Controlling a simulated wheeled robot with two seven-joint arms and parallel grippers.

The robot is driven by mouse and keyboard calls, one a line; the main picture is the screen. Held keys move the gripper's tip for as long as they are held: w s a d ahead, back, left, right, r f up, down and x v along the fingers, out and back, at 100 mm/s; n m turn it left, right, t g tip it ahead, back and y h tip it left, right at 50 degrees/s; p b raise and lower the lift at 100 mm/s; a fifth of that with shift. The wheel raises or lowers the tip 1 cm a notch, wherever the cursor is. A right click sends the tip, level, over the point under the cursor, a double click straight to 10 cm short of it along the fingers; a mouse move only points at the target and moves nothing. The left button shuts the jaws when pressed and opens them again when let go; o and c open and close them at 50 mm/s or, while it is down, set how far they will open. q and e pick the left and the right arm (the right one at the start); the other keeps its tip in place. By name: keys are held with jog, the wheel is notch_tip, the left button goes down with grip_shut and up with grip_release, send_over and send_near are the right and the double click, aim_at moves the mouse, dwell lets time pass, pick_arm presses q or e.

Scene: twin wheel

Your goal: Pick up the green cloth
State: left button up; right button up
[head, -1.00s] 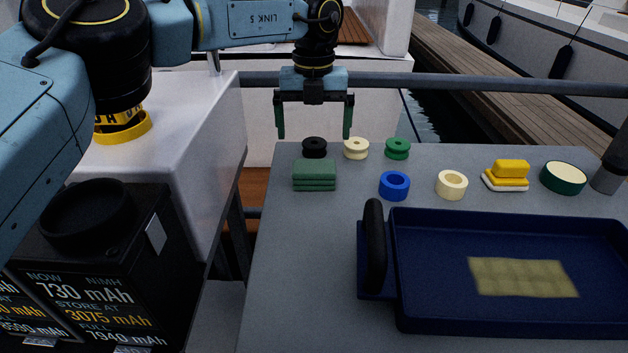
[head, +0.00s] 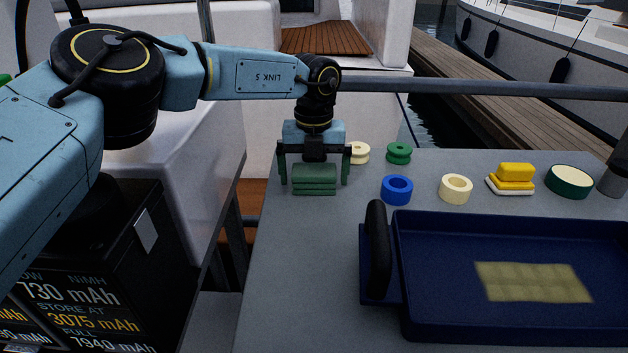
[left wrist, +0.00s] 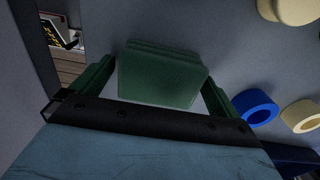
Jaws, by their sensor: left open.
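The green cloth (head: 314,179) is a folded, layered stack lying near the far left corner of the grey table. My left gripper (head: 314,182) is open, pointing down, with one finger on each side of the cloth. In the left wrist view the cloth (left wrist: 162,77) lies between the two green fingers (left wrist: 155,85), with a gap visible on each side. I cannot tell how far the fingertips are above the table. My right gripper is not in view.
Cream (head: 357,153) and green (head: 398,153) spools stand right of the gripper. A blue ring (head: 396,190), a cream ring (head: 456,188) and yellow sponges (head: 514,174) lie further right. A blue tray (head: 440,329) with a black handle (head: 377,247) fills the front right. Bare table (head: 300,270) lies in front of the cloth.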

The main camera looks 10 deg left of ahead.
aim_at(314, 169)
pick_arm(q)
jog(key=c, duration=0.9)
jog(key=shift+r, duration=0.1)
jog(key=shift+r, duration=0.5)
notch_tip(314, 169, up, 9)
jog(key=p, duration=0.2)
jog(key=shift+p, duration=0.3)
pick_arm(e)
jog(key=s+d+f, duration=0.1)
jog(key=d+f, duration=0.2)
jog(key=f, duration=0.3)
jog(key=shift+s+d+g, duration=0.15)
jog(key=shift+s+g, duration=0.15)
